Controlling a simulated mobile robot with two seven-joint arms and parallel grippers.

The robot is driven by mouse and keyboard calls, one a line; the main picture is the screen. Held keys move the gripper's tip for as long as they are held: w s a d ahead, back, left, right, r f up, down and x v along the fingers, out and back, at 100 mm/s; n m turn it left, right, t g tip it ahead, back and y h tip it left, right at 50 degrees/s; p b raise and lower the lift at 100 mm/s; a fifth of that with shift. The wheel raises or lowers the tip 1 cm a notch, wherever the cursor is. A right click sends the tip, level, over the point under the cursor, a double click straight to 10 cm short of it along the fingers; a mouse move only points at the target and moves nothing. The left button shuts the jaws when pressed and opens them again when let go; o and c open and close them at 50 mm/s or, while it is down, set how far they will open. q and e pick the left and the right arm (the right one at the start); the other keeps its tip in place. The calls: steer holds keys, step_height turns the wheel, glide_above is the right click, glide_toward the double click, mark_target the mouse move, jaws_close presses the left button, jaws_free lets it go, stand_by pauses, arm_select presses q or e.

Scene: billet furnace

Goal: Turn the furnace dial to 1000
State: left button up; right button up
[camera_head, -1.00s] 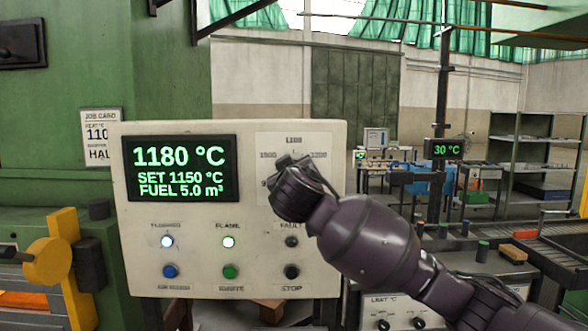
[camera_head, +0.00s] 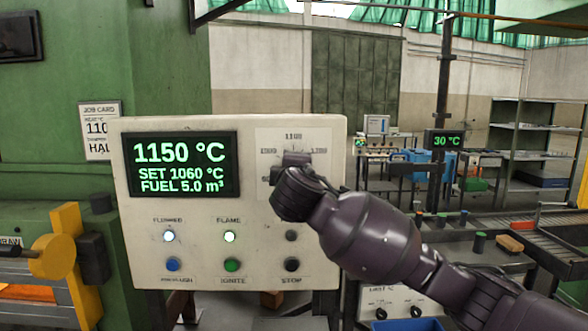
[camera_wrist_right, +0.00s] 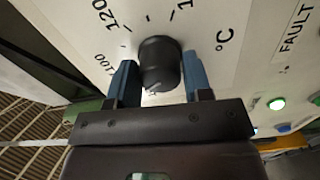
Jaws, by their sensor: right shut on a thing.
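The furnace control panel (camera_head: 150,222) is a cream box with a dark display (camera_head: 182,166) reading 1150 °C, SET 1060 °C, FUEL 5.0 m³. The dial's printed scale plate (camera_head: 293,140) is at the panel's upper right. My right gripper (camera_head: 296,160) is at the dial, and my wrist hides most of the scale's lower part. In the right wrist view the black dial knob (camera_wrist_right: 160,62) sits between the two blue fingers of my right gripper (camera_wrist_right: 160,85), which is shut on it. My left gripper is not in view.
Below the display are lamps and a blue (camera_head: 172,264), a green (camera_head: 232,265) and a black button (camera_head: 292,265). A yellow lever part (camera_head: 52,257) stands at left. A job card (camera_head: 99,130) hangs on the green furnace wall. Benches and shelves lie behind at right.

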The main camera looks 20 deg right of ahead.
steer(key=n, duration=0.6)
steer(key=shift+n, duration=0.3)
stand_by(0.5)
steer(key=o, duration=0.9)
steer(key=shift+s, duration=0.1)
steer(key=b+v, duration=0.2)
steer(key=v, duration=0.8)
steer(key=shift+s+a, duration=0.1)
steer(key=shift+s, duration=0.2)
